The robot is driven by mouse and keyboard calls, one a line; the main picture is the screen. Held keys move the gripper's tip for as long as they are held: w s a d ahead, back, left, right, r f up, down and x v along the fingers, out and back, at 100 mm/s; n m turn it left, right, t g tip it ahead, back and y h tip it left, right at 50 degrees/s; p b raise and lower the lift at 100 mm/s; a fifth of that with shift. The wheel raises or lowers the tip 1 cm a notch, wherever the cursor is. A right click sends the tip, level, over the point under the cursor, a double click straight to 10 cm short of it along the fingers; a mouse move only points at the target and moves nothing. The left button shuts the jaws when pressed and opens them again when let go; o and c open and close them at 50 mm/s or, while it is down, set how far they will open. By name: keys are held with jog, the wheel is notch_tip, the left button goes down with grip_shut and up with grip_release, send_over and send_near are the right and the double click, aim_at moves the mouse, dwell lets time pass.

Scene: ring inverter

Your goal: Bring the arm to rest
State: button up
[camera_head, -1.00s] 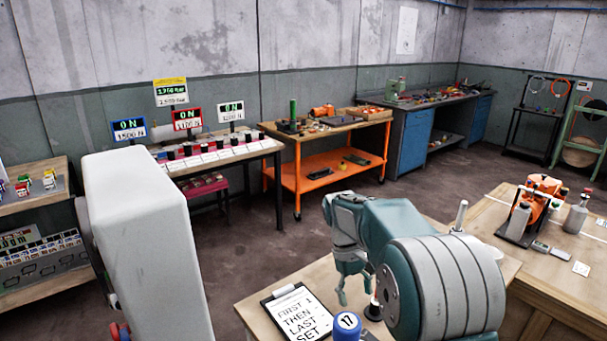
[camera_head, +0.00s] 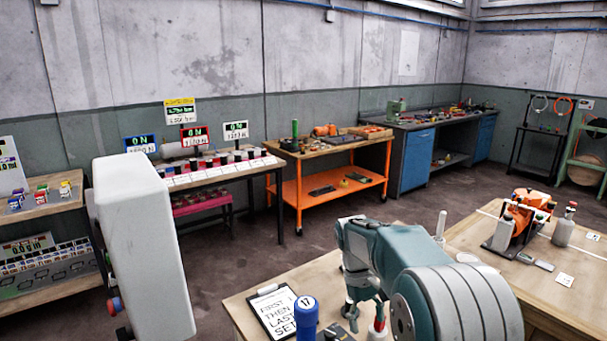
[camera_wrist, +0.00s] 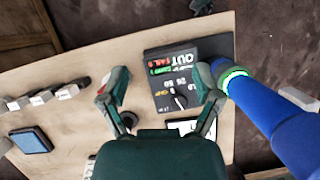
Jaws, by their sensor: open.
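My gripper (camera_head: 366,318) is open and hangs, fingers down, over the near wooden table (camera_head: 240,306) in the head view. In the wrist view my gripper (camera_wrist: 160,85) shows two spread fingers with nothing held between them. Below the fingers is a black box with a dial (camera_wrist: 180,85) and red and green labels; I cannot tell the height of the gap. A blue cylinder (camera_wrist: 275,115) with a glowing green ring stands close to the right finger; whether they touch is unclear. In the head view a blue cylinder marked 17 (camera_head: 306,314) stands left of my gripper.
A clipboard (camera_head: 275,312) lies on the near table. A second table (camera_head: 500,254) at right bears an orange device (camera_head: 520,218) and a bottle (camera_head: 564,228). Benches and an orange cart (camera_head: 330,190) line the back wall. Dark floor (camera_head: 240,250) lies open between them.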

jog(key=s+d+r+m+t+y, duration=0.15)
jog(key=s+r+t, duration=0.35)
jog(key=s+r, duration=0.6)
jog(key=s+f+m+t, duration=0.1)
jog(key=s+m+t, duration=0.2)
jog(key=s, duration=1.1)
jog(key=shift+s+f+m+t, duration=0.2)
jog(key=shift+f+m+t, duration=0.2)
jog(key=shift+t, duration=0.5)
jog(key=shift+d+y, duration=0.1)
jog(key=shift+y, duration=0.15)
